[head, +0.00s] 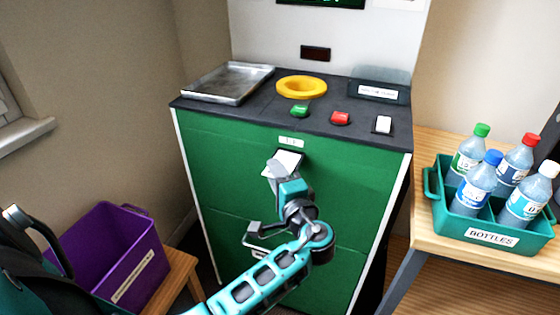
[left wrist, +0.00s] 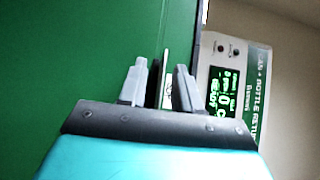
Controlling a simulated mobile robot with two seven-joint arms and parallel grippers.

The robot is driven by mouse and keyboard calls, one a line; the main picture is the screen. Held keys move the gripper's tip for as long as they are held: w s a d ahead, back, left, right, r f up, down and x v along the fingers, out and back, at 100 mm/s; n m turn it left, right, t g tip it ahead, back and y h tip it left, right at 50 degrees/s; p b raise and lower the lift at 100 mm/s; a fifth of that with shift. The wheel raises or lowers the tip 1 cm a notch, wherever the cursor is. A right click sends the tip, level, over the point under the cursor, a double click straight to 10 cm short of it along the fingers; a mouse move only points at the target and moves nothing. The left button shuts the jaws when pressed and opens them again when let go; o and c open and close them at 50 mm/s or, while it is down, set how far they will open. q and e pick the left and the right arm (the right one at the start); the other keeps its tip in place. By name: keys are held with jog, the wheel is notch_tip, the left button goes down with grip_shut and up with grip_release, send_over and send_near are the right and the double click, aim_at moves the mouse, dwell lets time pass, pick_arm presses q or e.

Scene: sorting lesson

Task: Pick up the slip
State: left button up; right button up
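The white slip (head: 292,157) sticks out of a slot in the upper front of the green machine (head: 225,165). My left gripper (head: 279,168) is right at it and covers part of it in the head view. In the left wrist view the two grey fingers of my left gripper (left wrist: 162,88) stand apart. A thin pale edge, seemingly the slip (left wrist: 166,70), shows between them with a gap to the right finger; contact with the left one is unclear. My right gripper is not in view.
The machine's dark top carries a metal tray (head: 228,83), a yellow ring (head: 301,87), a green button (head: 299,111) and a red button (head: 340,118). A green bottle crate (head: 455,226) stands on a wooden table at right. A purple bin (head: 120,262) stands at lower left.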

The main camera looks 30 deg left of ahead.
pick_arm(q)
jog(key=shift+d, duration=0.1)
jog(key=shift+c, duration=0.3)
grip_shut()
jog(key=shift+r, duration=0.1)
